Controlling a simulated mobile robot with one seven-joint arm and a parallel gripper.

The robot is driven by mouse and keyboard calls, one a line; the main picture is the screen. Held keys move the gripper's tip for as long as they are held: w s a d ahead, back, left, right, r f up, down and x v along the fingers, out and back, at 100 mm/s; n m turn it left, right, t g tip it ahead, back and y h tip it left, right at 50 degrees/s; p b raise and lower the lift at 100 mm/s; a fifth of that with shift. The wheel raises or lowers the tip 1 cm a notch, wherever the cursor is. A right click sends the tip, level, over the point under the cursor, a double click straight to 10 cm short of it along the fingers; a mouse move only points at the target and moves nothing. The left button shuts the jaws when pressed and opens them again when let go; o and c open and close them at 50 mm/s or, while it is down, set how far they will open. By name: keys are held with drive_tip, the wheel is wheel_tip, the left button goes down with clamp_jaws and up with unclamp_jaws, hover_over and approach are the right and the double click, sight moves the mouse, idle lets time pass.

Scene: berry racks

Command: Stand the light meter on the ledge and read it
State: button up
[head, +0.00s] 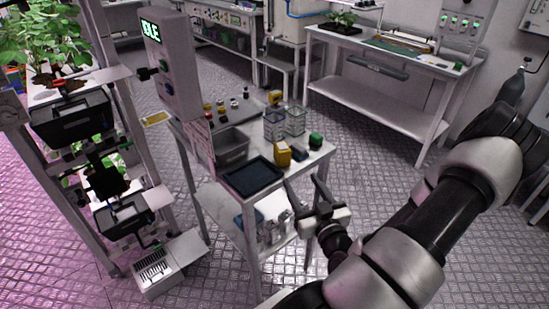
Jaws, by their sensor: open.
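My gripper (302,183) is at the front right corner of a small cart (262,184), with its two fingers apart and nothing seen between them. A yellow block-like device with a dark top (282,154) stands upright on the cart near that corner. It may be the light meter, but it is too small to be sure, and no reading can be made out. A small dark item (298,152) and a green-topped jar (316,141) are beside it. I cannot tell for certain which surface is the ledge; a yellow-marked plate (156,118) juts out beside the rack.
The cart also holds a dark tray (252,177), a grey bin (231,148) and clear containers (295,119). A plant rack (132,132) stands left, beside a grey panel box (173,65) reading "IDLE". A workbench (398,52) stands behind.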

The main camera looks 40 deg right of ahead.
drive_tip(key=b, duration=0.5)
approach(285, 155)
drive_tip(key=b+x, duration=0.6)
drive_tip(key=x, duration=0.1)
drive_tip(key=shift+w+d, duration=0.2)
drive_tip(key=shift+d, duration=0.05)
drive_tip(key=shift+b+x, duration=0.65)
drive_tip(key=shift+x, duration=2.05)
drive_tip(key=shift+a, duration=0.15)
drive_tip(key=shift+c, duration=0.5)
drive_tip(key=c, duration=1.2)
